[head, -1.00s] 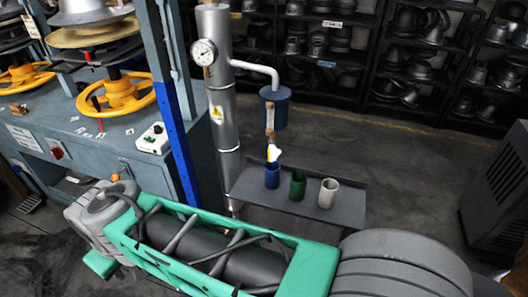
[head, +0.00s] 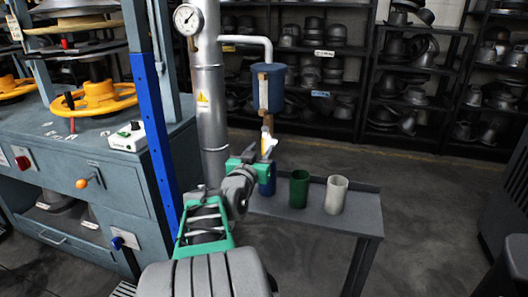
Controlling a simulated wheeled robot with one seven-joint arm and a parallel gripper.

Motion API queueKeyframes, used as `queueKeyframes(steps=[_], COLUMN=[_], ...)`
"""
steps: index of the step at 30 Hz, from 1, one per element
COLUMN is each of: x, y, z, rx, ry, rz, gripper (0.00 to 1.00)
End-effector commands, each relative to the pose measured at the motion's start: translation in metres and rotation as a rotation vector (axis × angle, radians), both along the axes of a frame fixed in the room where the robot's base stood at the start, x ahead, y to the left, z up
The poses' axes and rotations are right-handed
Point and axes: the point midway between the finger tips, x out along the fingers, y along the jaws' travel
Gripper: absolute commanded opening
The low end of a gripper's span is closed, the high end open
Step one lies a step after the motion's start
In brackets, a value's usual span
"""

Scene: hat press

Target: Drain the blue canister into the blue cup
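The blue canister (head: 275,88) hangs from a white pipe on the silver column. A brown outlet (head: 267,122) runs down from it, with a white and yellow piece (head: 267,143) at its lower end. The blue cup (head: 268,185) stands on the small grey table (head: 318,217) below the outlet, partly hidden by my arm. My gripper (head: 262,160) is beside the white piece and above the blue cup as seen here. Its fingertips are too small and too covered to tell whether they touch anything or are open.
A green cup (head: 299,189) and a pale grey cup (head: 336,194) stand on the table right of the blue cup. The silver column (head: 209,110) with a gauge rises left of the canister. A blue press frame (head: 160,140) stands farther left.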

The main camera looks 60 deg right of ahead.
Motion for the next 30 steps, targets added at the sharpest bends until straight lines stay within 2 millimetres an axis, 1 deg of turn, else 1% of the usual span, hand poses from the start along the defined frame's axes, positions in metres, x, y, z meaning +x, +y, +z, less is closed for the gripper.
queueKeyframes(steps=[1,3,6,9,15,27,29,30], x=[0.000,0.003,0.005,0.006,0.007,0.007,0.007,0.007], y=[-0.011,-0.022,-0.033,-0.037,-0.036,-0.036,-0.036,-0.036], z=[-0.002,-0.002,-0.001,-0.001,-0.001,-0.001,-0.001,-0.001], rx=[0.002,0.002,0.001,0.002,0.002,0.002,0.003,0.003], ry=[0.001,0.000,0.000,0.001,0.001,0.001,0.001,0.001], rz=[-0.004,-0.002,0.000,0.001,0.003,0.003,0.003,0.003], gripper=[0.38,0.38,0.38,0.38,0.37,0.05,0.00,0.00])
